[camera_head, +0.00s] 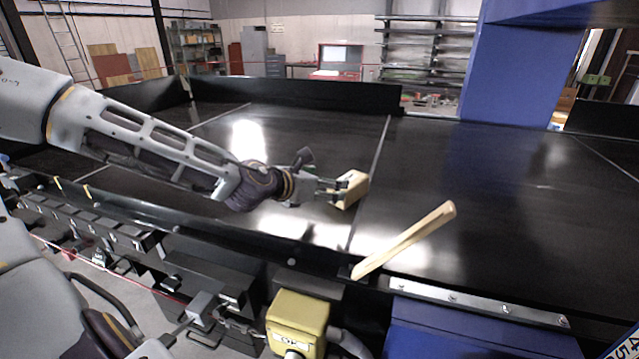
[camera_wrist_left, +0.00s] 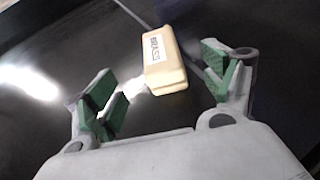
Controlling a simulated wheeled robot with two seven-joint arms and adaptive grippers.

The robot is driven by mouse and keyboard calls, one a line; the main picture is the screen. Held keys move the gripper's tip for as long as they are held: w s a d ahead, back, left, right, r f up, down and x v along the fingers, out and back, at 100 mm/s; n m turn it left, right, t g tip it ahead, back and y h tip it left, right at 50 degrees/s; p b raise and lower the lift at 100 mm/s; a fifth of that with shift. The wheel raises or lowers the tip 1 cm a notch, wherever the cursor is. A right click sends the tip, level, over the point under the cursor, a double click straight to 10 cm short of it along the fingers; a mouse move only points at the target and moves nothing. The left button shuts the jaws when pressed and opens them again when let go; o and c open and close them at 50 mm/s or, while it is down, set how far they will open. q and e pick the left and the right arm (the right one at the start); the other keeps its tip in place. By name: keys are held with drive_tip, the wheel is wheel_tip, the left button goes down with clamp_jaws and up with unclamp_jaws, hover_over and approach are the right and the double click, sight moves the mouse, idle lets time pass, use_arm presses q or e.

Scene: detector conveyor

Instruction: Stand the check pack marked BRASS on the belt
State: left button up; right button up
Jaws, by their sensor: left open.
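The BRASS check pack (camera_head: 350,190) is a small tan block on the black belt (camera_head: 290,130). In the left wrist view the pack (camera_wrist_left: 163,60) shows a white label reading BRASS on its upper face. It looks to be lying on its side. My left gripper (camera_head: 338,188) is at the pack in the head view, with its jaws open. In the left wrist view its green-padded fingers (camera_wrist_left: 163,90) are spread wide, and the pack is ahead of and between them. I cannot tell whether a finger touches it.
A long pale wooden bar (camera_head: 405,240) lies slanted near the belt's front edge, right of the pack. A blue housing (camera_head: 515,65) stands at the back right. A dark side wall (camera_head: 300,94) runs along the far side. A yellow box (camera_head: 297,322) is below the front edge.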

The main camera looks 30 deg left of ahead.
use_arm(q)
drive_tip(key=shift+v, duration=0.9)
drive_tip(key=shift+s, duration=0.15)
idle(0.4)
